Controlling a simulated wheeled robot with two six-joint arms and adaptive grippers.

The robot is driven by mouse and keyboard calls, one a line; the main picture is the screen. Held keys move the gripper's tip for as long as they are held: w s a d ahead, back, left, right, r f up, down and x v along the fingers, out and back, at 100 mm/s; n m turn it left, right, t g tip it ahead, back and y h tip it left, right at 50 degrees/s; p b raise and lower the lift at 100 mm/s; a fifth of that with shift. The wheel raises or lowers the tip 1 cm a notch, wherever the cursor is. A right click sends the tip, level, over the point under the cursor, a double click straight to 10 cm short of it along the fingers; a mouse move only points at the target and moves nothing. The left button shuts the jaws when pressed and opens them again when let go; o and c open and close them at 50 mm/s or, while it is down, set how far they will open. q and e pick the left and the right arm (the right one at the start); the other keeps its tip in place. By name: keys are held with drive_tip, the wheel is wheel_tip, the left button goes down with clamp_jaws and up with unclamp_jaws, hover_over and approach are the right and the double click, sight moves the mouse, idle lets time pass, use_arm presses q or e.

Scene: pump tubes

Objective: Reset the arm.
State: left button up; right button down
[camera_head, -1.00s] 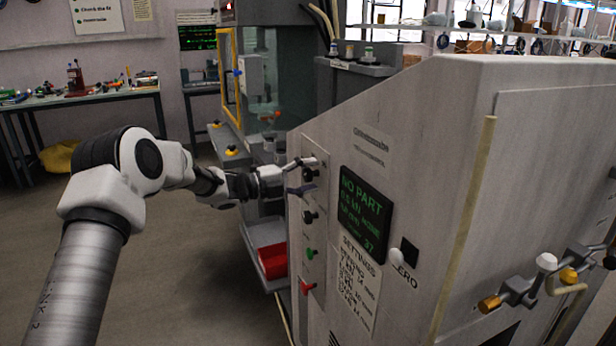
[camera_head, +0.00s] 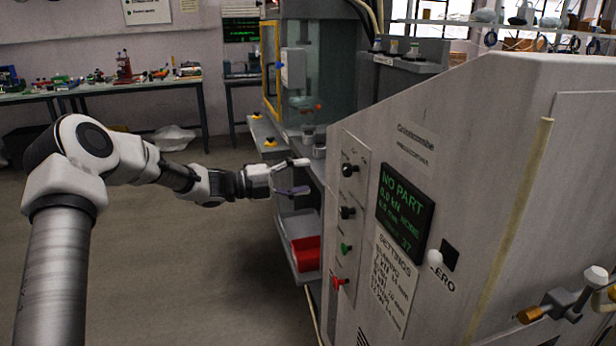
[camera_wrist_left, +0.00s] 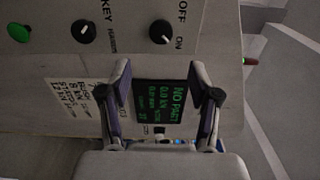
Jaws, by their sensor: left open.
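My left gripper (camera_head: 299,176) is open and empty, its two fingers spread to the left of the grey machine's control panel (camera_head: 346,228). It is apart from the upper black knob (camera_head: 349,170). In the left wrist view the open fingers (camera_wrist_left: 160,72) point toward the panel, with the on/off knob (camera_wrist_left: 161,33) beyond and between them. A second black knob (camera_wrist_left: 84,31) and a green button (camera_wrist_left: 19,32) sit to its left. The display (camera_head: 404,207) reads "NO PART". My right gripper is not in view.
A red bin (camera_head: 306,253) stands on a low shelf left of the panel. A red button (camera_head: 339,282) sticks out low on the panel. A workbench (camera_head: 110,87) with small items is at the back left. The floor (camera_head: 190,270) beside my left arm is clear.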

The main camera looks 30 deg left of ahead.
use_arm(q)
drive_tip(key=shift+f, duration=0.15)
drive_tip(key=s+d+f+n+g+y+p, duration=0.1)
drive_tip(key=s+d+f+n+g, duration=0.15)
drive_tip(key=d+f, duration=0.75)
drive_tip(key=s+d+f+n+g+p, duration=0.1)
drive_tip(key=s+d+f+n+g, duration=0.15)
drive_tip(key=d+f, duration=0.7)
drive_tip(key=s+d+f+n+g+y, duration=0.25)
drive_tip(key=s+f+n, duration=0.25)
drive_tip(key=s+f, duration=0.65)
drive_tip(key=s+d+f+n+g+y, duration=0.15)
drive_tip(key=s+f+n+y, duration=0.25)
drive_tip(key=s+f+n, duration=0.6)
drive_tip(key=s+a+n+g+y, duration=0.2)
drive_tip(key=s+a+n, duration=0.1)
drive_tip(key=s, duration=0.4)
drive_tip(key=s+a+r+n+g+y, duration=0.1)
drive_tip(key=s+a+n+g+y, duration=0.1)
drive_tip(key=s+a+n, duration=0.2)
drive_tip(key=s, duration=0.3)
drive_tip(key=shift+s+a+r+g+p, duration=0.2)
drive_tip(key=shift+s+r+g+p, duration=0.1)
drive_tip(key=shift+s+p, duration=0.1)
drive_tip(key=shift+y, duration=0.25)
